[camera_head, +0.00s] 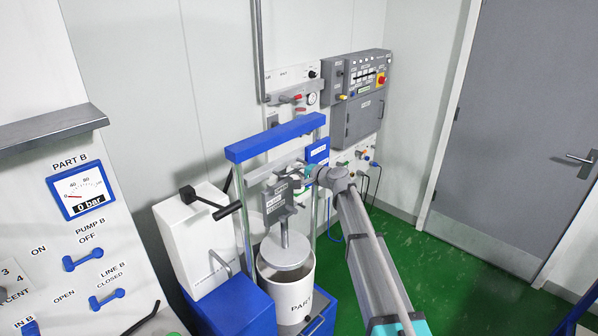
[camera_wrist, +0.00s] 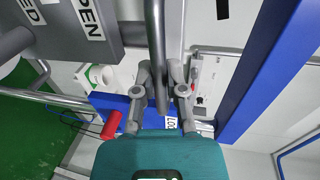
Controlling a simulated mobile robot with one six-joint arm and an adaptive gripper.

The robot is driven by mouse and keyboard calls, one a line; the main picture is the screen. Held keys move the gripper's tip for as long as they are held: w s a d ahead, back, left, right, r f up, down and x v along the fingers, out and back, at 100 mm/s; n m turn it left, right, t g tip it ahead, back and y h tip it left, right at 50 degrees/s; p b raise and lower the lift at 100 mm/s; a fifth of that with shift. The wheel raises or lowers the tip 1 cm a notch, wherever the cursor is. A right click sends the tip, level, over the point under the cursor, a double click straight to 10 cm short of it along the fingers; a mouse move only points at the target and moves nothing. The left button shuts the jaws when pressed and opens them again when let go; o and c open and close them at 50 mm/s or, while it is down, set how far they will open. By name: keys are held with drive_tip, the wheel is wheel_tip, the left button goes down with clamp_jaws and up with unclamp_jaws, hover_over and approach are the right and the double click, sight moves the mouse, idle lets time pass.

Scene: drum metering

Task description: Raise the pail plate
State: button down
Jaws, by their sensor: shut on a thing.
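The pail plate (camera_head: 285,254) is a round grey disc on a vertical rod, at the mouth of a white pail (camera_head: 288,297). The rod hangs below a dark grey block (camera_head: 279,204) with small labels, inside a frame with a blue top beam (camera_head: 272,139). My gripper (camera_head: 316,178) is at the right side of this block. In the wrist view, my gripper (camera_wrist: 161,98) is shut on a grey metal lever (camera_wrist: 156,45) that runs between its fingers. Part of the block, with cut-off lettering, shows at the wrist view's upper left.
A white box (camera_head: 186,240) with a black-handled bar stands left of the frame. The Part B panel (camera_head: 82,200) is at far left. A grey control cabinet (camera_head: 362,105) is on the back wall. Green floor (camera_head: 465,280) lies clear at right, before a grey door (camera_head: 520,120).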

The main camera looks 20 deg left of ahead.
drive_tip(key=shift+a+r+p, duration=0.15)
drive_tip(key=shift+r+p, duration=0.5)
drive_tip(key=shift+r, duration=0.35)
drive_tip(key=c, duration=0.7)
unclamp_jaws()
drive_tip(key=shift+a+f, duration=0.1)
